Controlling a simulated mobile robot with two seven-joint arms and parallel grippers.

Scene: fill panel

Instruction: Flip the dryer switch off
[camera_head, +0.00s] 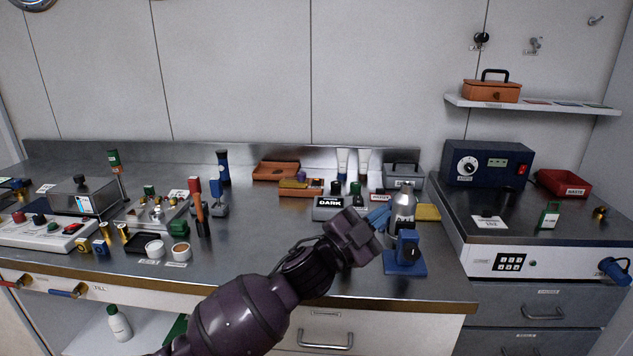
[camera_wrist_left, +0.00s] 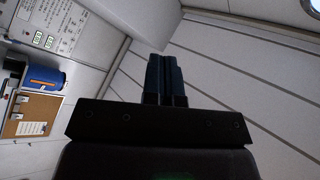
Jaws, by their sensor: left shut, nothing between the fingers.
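A dark blue box unit (camera_head: 487,163) stands at the back right on a steel-topped cabinet. Its front has a white dial, a small green display and a small red part (camera_head: 522,169) that may be a switch. No label that I can read names the dryer. My left gripper (camera_head: 378,216) is over the right part of the steel bench, in front of a grey bottle and left of the cabinet, apart from the blue unit. Its blue fingers (camera_wrist_left: 164,78) are together and empty in the left wrist view. My right gripper is not in view.
A grey bottle (camera_head: 402,207) and a blue stand (camera_head: 405,257) are close to my left gripper. A red bin (camera_head: 562,184) and a green-labelled container (camera_head: 549,215) stand on the cabinet. A shelf (camera_head: 535,104) hangs above.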

